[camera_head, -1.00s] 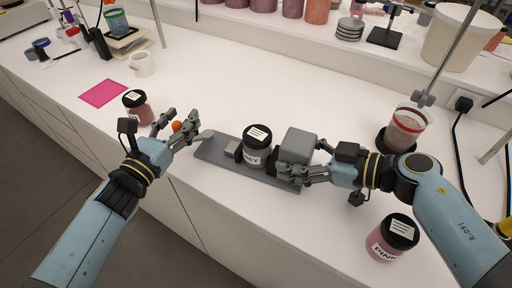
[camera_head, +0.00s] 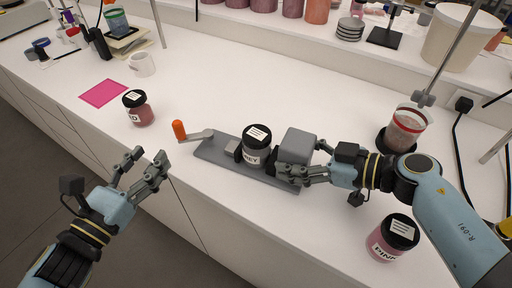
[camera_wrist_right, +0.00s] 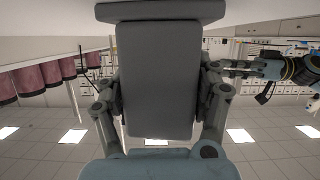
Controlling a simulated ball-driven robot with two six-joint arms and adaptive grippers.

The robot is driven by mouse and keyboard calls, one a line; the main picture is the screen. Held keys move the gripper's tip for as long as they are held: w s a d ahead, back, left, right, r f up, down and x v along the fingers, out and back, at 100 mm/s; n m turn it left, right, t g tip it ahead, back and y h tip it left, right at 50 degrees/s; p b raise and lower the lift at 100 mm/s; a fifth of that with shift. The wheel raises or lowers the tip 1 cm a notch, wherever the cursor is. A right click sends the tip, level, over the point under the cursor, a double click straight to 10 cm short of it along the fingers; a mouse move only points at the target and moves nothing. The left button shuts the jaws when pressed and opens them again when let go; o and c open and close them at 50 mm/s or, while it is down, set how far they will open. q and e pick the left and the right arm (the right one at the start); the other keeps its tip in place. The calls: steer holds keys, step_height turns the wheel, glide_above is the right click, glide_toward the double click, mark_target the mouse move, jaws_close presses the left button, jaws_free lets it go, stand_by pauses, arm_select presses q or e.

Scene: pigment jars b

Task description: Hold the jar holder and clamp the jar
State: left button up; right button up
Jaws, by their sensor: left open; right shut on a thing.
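The grey jar holder (camera_head: 217,157) lies on the white bench, with a lever ending in an orange knob (camera_head: 179,130) at its left end. A jar with a black lid (camera_head: 257,145) stands upright in it, between a small left jaw and the right block. My right gripper (camera_head: 284,172) is shut on the holder's grey block (camera_head: 298,146), which fills the middle of the right wrist view (camera_wrist_right: 155,80) between the fingers. My left gripper (camera_head: 148,165) is open and empty, near the bench's front edge, apart from the orange knob and below it in the picture.
A red-pigment jar (camera_head: 138,108) stands behind the knob at left. A pink jar (camera_head: 392,238) stands at front right. A beaker with a red band (camera_head: 405,128) stands at right. A pink sheet (camera_head: 103,93) and white mug (camera_head: 142,64) are at back left. The middle back is clear.

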steer(key=o, duration=1.6)
steer(key=shift+o, duration=0.2)
steer(key=v, duration=1.2)
